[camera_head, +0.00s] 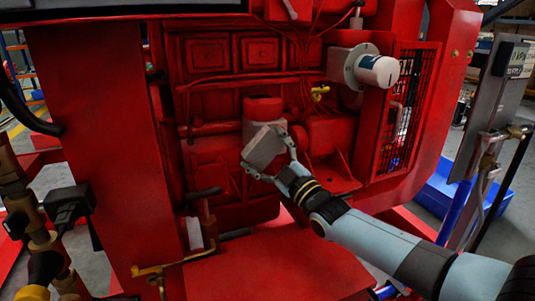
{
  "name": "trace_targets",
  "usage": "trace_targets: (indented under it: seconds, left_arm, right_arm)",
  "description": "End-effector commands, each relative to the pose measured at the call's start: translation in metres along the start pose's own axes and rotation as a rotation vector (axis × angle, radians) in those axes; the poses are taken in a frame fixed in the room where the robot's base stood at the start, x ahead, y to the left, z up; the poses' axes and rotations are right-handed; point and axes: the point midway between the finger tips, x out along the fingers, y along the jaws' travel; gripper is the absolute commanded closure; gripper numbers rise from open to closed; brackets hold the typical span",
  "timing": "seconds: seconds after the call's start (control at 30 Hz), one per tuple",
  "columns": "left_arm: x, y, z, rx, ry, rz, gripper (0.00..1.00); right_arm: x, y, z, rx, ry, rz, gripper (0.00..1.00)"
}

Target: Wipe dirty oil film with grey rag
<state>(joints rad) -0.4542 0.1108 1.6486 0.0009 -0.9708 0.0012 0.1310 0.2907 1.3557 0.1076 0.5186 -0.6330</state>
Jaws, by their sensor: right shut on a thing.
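My right gripper (270,157) reaches in from the lower right to the red engine block (215,95). It is shut on a grey, block-like thing, which looks like the grey rag (263,147). The rag is in front of a short upright cylinder (263,107) with a red top, and I cannot tell whether they touch. I cannot make out the dirty oil film; the rag and gripper hide part of the engine face. My left gripper is not in view.
A white cylindrical filter (377,71) sticks out at the upper right, beside a red mesh guard (402,110). A wide red panel (90,150) stands left, with valves and a black connector (68,203) before it. A flat red plate (275,268) lies below.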

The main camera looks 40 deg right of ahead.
Motion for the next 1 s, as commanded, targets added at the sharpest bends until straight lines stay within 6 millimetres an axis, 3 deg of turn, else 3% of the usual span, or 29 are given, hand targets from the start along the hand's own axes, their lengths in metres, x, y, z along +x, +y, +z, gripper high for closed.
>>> trace_targets:
  seconds: [0.7, 1.0]
  left_arm:
    - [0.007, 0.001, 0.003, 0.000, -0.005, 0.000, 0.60]
    - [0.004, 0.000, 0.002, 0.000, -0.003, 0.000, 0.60]
  right_arm:
    - [0.011, 0.000, 0.005, -0.001, 0.000, -0.001, 0.37]
    - [0.005, 0.015, 0.018, -0.003, -0.001, -0.002, 0.37]
